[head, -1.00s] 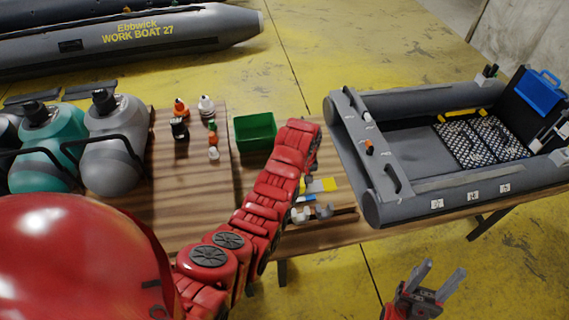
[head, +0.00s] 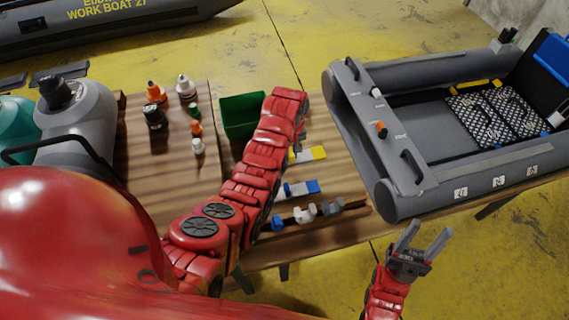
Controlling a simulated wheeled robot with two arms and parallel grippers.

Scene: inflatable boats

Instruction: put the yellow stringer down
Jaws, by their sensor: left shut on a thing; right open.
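My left gripper (head: 300,124) is over the wooden bench, at the end of the red arm that reaches up past the green bin. It is shut, but my own wrist hides its jaws and most of what they hold. A flat yellow and whitish piece (head: 310,153) shows right below the wrist; I cannot tell whether it is held or lies on the bench. A yellow strip (head: 477,88) shows inside the grey boat, along the mesh floor. My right gripper (head: 424,237) is open and empty, with its fingers pointing up in front of the boat's near side.
The grey boat model (head: 400,205) fills the bench's right side. The green bin (head: 240,117) stands behind my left arm. A blue piece (head: 312,187) and grey clips (head: 318,210) lie near the front edge. Small bottles (head: 187,88) and a grey tank (head: 75,125) stand left.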

